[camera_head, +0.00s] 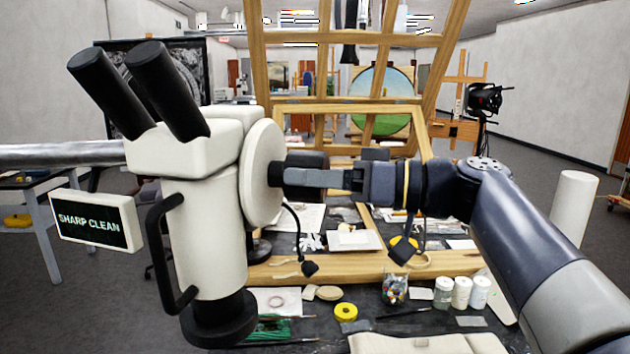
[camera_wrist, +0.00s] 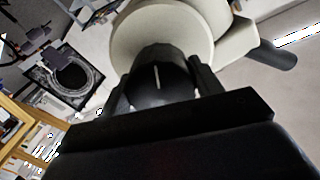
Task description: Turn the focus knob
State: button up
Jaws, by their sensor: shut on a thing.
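A white stereo microscope (camera_head: 208,230) with two black eyepieces stands at the left in the head view. A round white disc (camera_head: 262,172) is on its right side. The black focus knob (camera_wrist: 160,88) sticks out from this disc and carries a white line, seen nearly upright in the wrist view. My gripper (camera_head: 300,175) reaches in from the right, level with the knob. Its fingers are shut on the knob, one on each side in the wrist view. In the head view the fingers hide much of the knob. A small sign (camera_head: 95,220) on the microscope reads "SHARP CLEAN".
A horizontal metal boom (camera_head: 60,153) runs left from the microscope. Below lies a dark worktable with a wooden frame (camera_head: 440,263), a yellow tape roll (camera_head: 346,312), a jar of colourful bits (camera_head: 394,288) and several white pots (camera_head: 461,293). A wooden easel frame rises behind my gripper.

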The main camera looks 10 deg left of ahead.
jog(key=o, duration=1)
jog(key=shift+d, duration=0.1)
jog(key=d, duration=0.3)
jog(key=d+b, duration=0.1)
jog(key=d, duration=0.3)
jog(key=d+b, duration=0.1)
jog(key=d, duration=0.2)
jog(key=shift+s+d, duration=0.3)
jog(key=shift+d, duration=0.05)
dwell(1.0)
